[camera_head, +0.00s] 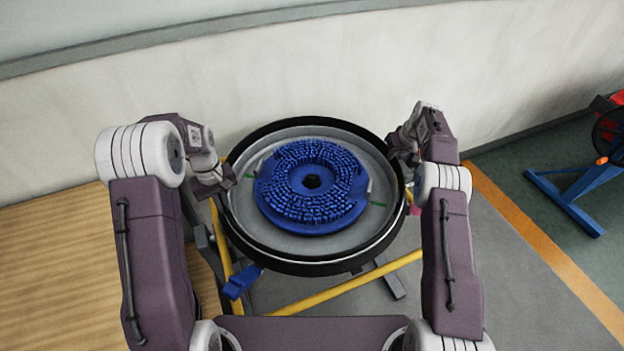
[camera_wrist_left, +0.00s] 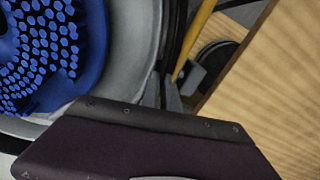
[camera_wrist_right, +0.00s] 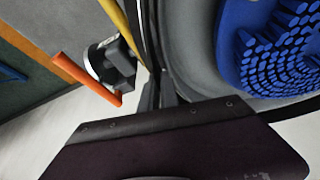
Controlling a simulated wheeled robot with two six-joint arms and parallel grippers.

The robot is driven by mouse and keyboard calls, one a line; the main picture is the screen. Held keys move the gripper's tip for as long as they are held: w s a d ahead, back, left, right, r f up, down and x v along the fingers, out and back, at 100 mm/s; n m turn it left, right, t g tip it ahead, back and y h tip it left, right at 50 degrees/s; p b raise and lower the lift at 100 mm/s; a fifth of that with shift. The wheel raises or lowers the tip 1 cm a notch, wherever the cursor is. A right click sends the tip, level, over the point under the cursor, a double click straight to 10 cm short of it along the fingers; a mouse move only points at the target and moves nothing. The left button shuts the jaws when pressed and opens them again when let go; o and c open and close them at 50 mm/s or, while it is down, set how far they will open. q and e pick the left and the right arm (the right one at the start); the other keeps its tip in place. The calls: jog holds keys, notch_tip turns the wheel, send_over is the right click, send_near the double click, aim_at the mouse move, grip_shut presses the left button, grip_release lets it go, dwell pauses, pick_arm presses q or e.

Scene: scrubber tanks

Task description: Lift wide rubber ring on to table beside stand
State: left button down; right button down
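The wide rubber ring (camera_head: 310,268) is a black band around a shallow grey round dish (camera_head: 285,236) with a blue bristled disc (camera_head: 347,205) inside. The dish and ring sit above a stand (camera_head: 345,292) with yellow bars. My left gripper (camera_head: 226,184) is at the ring's left side; its fingers (camera_wrist_left: 163,95) straddle the dark rim. My right gripper (camera_head: 404,163) is at the right side, with its fingers (camera_wrist_right: 157,95) likewise around the rim. Whether either is clamped is unclear. The wooden table (camera_head: 85,265) is at left and also shows in the left wrist view (camera_wrist_left: 270,85).
The table's visible top is bare. A pale curved wall (camera_head: 300,70) stands behind. A blue pedal-like part (camera_head: 241,282) sticks out below the ring. A blue frame (camera_head: 575,187) with a wheel stands far right. An orange bar (camera_wrist_right: 87,79) shows in the right wrist view.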

pick_arm(q)
jog(key=shift+r, duration=0.15)
pick_arm(e)
jog(key=shift+w+r, duration=0.1)
jog(key=shift+r, duration=0.1)
dwell(0.6)
